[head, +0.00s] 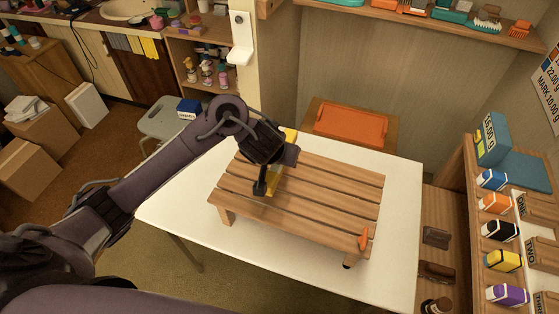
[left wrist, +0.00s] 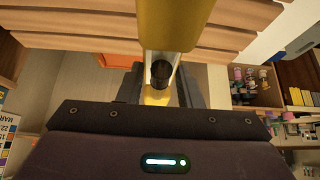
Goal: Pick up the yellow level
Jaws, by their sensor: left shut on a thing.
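The yellow level (head: 273,186) is at the slatted wooden rack (head: 325,190) on the white table (head: 400,240). Part of it is hidden behind my gripper and wrist in the head view. My left gripper (head: 279,174) is over the left part of the rack and is shut on the level. In the left wrist view the level (left wrist: 172,22) runs from the top of the picture down between the fingers of my left gripper (left wrist: 160,97). I cannot tell whether the level touches the slats. My right gripper is in neither view.
A small orange item (head: 364,237) is at the rack's front right corner. An orange tray (head: 350,124) lies behind the table. Shelves with coloured bottles (head: 503,261) stand at the right. A grey stool (head: 166,118) is at the left. The table's front left is clear.

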